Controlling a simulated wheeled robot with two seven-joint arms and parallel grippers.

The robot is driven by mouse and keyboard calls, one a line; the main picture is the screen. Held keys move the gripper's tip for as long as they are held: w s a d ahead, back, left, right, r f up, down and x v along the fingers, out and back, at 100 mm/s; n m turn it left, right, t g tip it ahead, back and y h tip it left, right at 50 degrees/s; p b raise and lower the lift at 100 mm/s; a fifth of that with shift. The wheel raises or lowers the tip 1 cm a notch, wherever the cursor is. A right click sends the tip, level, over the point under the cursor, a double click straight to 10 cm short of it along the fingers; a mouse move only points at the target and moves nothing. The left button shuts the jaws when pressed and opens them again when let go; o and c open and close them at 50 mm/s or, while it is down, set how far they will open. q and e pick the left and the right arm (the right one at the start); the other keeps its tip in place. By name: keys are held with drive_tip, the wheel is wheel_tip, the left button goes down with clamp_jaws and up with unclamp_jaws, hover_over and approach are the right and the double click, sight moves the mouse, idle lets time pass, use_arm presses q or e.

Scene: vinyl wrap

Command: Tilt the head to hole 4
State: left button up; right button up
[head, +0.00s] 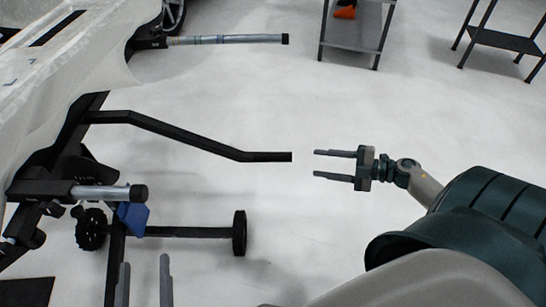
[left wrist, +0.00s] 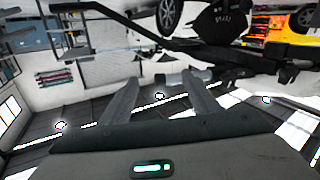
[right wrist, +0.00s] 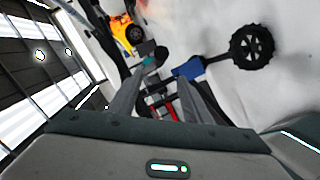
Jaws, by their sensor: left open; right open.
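The black stand (head: 112,215) at the left carries a panel covered in whitish film (head: 70,70). A bent black bar (head: 190,138) reaches right from the stand. A short grey rod with a black end (head: 100,192) lies below it. I cannot make out numbered holes on the head. My right gripper (head: 318,163) is open and empty, its fingers pointing left at the bar's tip, with a small gap in the picture. My left gripper (head: 145,262) is open at the bottom left, below the short rod. Whether anything is between its fingers in depth, I cannot tell.
Black wheels (head: 239,233) sit on the stand's lower crossbar, with a blue piece (head: 132,217) nearby. A long grey rod (head: 225,39) sticks out at the top. A grey shelf cart (head: 352,35) and a dark table (head: 503,40) stand at the back. The middle floor is clear.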

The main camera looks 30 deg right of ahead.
sight(273, 158)
drive_tip(key=b+x, duration=0.1)
drive_tip(key=x, duration=1.4)
drive_tip(key=shift+w+b, duration=0.25)
drive_tip(key=shift+b, duration=0.15)
use_arm(q)
wheel_tip(273, 158, up, 7)
drive_tip(key=s+t+h, duration=0.1)
drive_tip(key=s+t, duration=0.1)
drive_tip(key=t, duration=0.2)
drive_tip(key=shift+d+f+h, duration=0.15)
drive_tip(key=shift+d+h, duration=0.15)
use_arm(e)
drive_tip(key=shift+x, duration=0.75)
use_arm(q)
drive_tip(key=shift+s, duration=0.1)
use_arm(e)
clamp_jaws()
use_arm(q)
drive_tip(key=shift+f, duration=0.1)
use_arm(e)
drive_tip(key=shift+f, duration=0.1)
